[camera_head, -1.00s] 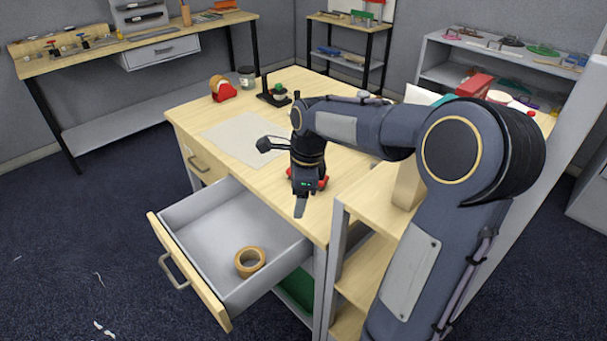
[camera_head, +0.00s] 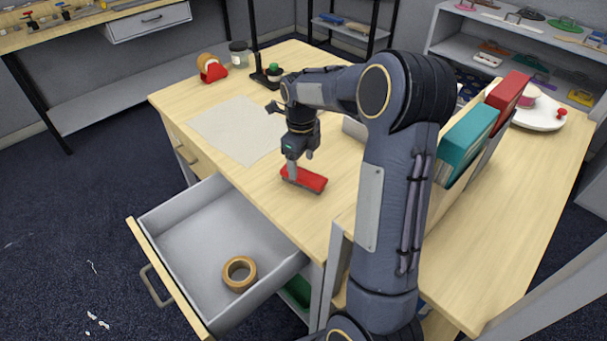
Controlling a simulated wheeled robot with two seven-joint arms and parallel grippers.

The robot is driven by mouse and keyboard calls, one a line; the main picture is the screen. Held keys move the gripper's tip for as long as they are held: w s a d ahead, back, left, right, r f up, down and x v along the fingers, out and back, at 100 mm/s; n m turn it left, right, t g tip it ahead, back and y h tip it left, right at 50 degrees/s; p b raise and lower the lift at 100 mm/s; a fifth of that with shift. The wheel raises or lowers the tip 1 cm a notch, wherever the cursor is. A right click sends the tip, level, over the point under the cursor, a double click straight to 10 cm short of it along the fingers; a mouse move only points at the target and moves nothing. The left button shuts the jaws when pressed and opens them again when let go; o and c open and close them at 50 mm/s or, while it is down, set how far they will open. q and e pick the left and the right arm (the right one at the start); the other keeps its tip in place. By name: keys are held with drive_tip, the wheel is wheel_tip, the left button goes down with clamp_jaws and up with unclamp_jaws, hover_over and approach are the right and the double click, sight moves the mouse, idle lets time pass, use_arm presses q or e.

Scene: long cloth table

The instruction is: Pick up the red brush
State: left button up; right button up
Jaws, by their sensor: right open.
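The red brush (camera_head: 308,180) lies on the wooden table top near its front edge, above the open drawer. My right gripper (camera_head: 300,168) points down directly over the brush. Its jaws are open, and a finger overlaps the brush's left part in the picture. I cannot tell whether it touches the brush. My left gripper is not in view.
An open drawer (camera_head: 207,244) holding a tape roll (camera_head: 239,272) juts out below the table edge. A pale sheet (camera_head: 238,129) lies left of the brush. A red tape dispenser (camera_head: 213,70), a jar (camera_head: 239,53) and upright binders (camera_head: 468,138) stand around.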

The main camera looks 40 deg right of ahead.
sight(303, 174)
wheel_tip(303, 174, down, 5)
drive_tip(key=shift+s+d+f+p, duration=0.15)
drive_tip(key=shift+p, duration=0.2)
drive_tip(key=shift+c, duration=0.2)
drive_tip(key=c, duration=1)
drive_tip(key=shift+c, duration=0.3)
